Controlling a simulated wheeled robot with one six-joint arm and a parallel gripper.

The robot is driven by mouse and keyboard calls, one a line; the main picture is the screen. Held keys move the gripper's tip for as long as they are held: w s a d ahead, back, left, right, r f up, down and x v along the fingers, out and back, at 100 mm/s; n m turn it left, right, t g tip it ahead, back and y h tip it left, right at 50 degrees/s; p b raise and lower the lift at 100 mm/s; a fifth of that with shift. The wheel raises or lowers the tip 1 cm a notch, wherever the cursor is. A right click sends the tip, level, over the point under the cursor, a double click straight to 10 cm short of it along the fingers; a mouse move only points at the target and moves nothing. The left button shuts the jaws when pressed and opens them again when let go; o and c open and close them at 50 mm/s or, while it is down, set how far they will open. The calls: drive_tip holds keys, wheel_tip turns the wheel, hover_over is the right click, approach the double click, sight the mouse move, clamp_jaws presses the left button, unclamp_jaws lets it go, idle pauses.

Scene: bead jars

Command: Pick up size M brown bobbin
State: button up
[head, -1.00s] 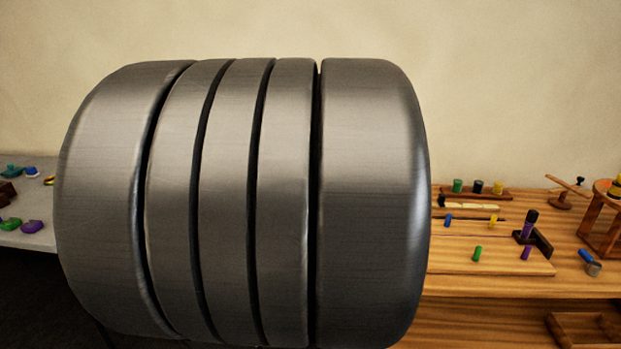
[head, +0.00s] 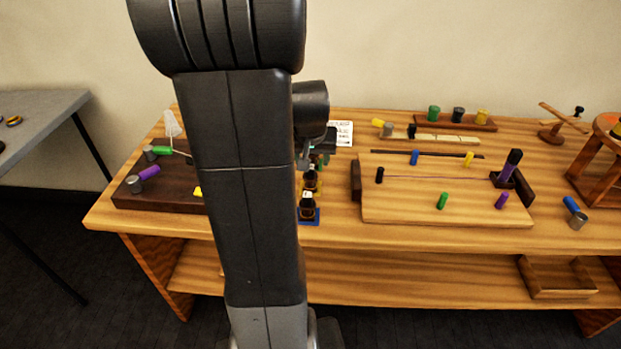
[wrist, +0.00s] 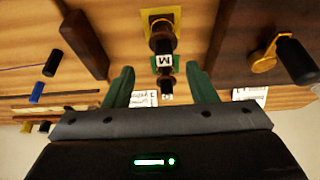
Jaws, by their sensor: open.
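A brown bobbin with a white M label (wrist: 164,60) stands on a yellow square pad (wrist: 148,17) in the wrist view. It also shows in the head view (head: 311,181). A smaller brown bobbin (wrist: 167,86) with a label stands beyond it by a green pad. A larger brown bobbin (head: 307,208) stands on a blue pad in front, in the head view. My gripper (wrist: 160,68) is open and empty, its two green fingers on either side of the M bobbin in the picture. I cannot tell whether they reach down around it. In the head view my arm hides much of the gripper.
A pale wooden board (head: 440,205) with small coloured cylinders lies right of the bobbins. A dark brown board (head: 165,195) lies left. In the wrist view a black-topped piece (wrist: 296,60) with a yellow ring is near the right.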

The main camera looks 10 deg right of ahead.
sight(310, 173)
drive_tip(key=x, duration=0.2)
drive_tip(key=shift+w+f, duration=0.1)
drive_tip(key=shift+f, duration=0.15)
drive_tip(key=x, duration=0.4)
drive_tip(key=shift+a+b, duration=0.3)
drive_tip(key=shift+b, duration=0.05)
drive_tip(key=shift+w+d+f, duration=0.1)
drive_tip(key=shift+w+f, duration=0.05)
drive_tip(key=shift+f, duration=0.45)
drive_tip(key=c, duration=0.8)
